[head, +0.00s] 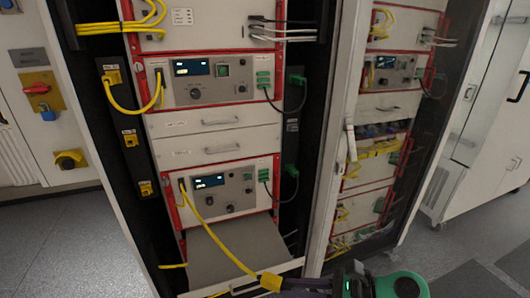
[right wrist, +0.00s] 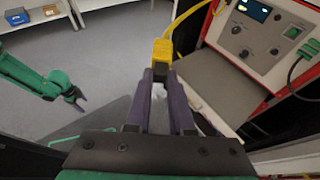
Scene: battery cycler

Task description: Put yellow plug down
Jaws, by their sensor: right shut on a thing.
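The yellow plug (head: 270,282) is at the bottom of the head view, in front of the grey shelf's front edge. My right gripper (head: 285,284) is shut on it. In the right wrist view the yellow plug (right wrist: 161,52) sits between the purple fingertips of my right gripper (right wrist: 161,72), in the air. Its yellow cable (head: 222,241) runs up to the lower cycler unit (head: 232,187). My left gripper (right wrist: 76,98) shows small at the left of the right wrist view, away from the plug; its jaw opening is unclear.
The grey shelf (head: 238,253) below the lower unit is bare apart from the cable crossing it. Yellow sockets (head: 130,139) line the rack's left post. A second rack (head: 375,130) stands to the right. Open floor (head: 70,250) lies left of the rack.

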